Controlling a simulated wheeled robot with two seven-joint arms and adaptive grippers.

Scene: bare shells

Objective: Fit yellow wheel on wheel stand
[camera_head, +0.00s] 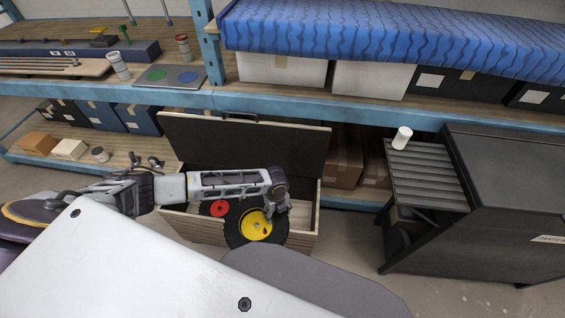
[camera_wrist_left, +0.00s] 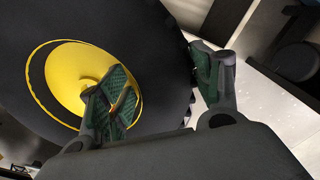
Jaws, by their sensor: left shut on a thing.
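The yellow wheel, a black tyre with a yellow hub (camera_head: 256,225), stands tilted in an open wooden chest (camera_head: 200,230). My left gripper (camera_head: 277,206) is at its right side. In the left wrist view the yellow wheel (camera_wrist_left: 62,80) fills the left part. There the fingers of my left gripper (camera_wrist_left: 165,88) straddle the tyre edge, one over the face near the hub, one outside the tread. It is shut on the wheel. A red-hubbed wheel (camera_head: 219,208) sits behind it in the chest. I cannot make out which thing is the wheel stand. My right gripper is out of view.
The chest's dark lid (camera_head: 245,140) stands open behind the wheels. A blue-framed shelf (camera_head: 290,105) runs across the back, loaded with boxes. A dark cabinet (camera_head: 510,200) with a slatted side rack and a white cylinder (camera_head: 402,137) stands at the right. Some floor is clear between chest and cabinet.

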